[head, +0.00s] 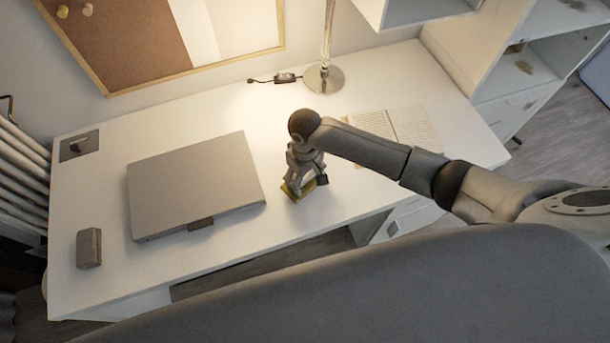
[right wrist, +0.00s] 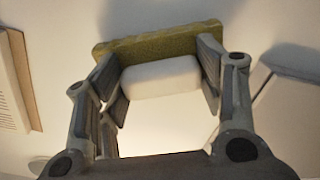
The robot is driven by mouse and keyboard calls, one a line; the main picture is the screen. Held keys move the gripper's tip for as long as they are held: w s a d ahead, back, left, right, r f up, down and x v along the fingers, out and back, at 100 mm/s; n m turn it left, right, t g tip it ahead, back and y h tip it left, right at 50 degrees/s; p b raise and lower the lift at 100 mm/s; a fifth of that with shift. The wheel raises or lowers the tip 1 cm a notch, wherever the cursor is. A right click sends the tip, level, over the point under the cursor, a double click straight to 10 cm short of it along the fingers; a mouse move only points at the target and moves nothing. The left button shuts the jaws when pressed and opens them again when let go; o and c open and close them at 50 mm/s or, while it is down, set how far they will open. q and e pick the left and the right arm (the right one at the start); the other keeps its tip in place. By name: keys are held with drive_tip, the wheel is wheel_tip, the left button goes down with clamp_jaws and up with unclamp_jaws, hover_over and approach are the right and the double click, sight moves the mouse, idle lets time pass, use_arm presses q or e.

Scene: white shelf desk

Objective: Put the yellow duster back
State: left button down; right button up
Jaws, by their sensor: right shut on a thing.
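The yellow duster (head: 291,191) is a small block with a yellow-green layer and a white part. It is at the middle of the white desk (head: 190,260), right of the grey laptop. My right gripper (head: 305,177) is above it, pointing down, with its fingers shut on it. In the right wrist view the duster (right wrist: 160,42) lies between the two fingertips (right wrist: 160,75), its white part toward the palm and its yellow-green layer beyond. I cannot tell whether it touches the desk. My left gripper does not show.
A closed grey laptop (head: 195,185) lies left of the duster, and a dark grey case (head: 89,248) lies at the front left. An open book (head: 396,130) lies behind my right arm. A lamp base (head: 323,78) stands at the back. A corkboard (head: 130,45) hangs on the wall.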

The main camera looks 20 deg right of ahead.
drive_tip(key=shift+f, duration=0.35)
drive_tip(key=shift+f, duration=0.1)
drive_tip(key=o, duration=1)
drive_tip(key=shift+c, duration=0.2)
wheel_tip(320, 180, up, 12)
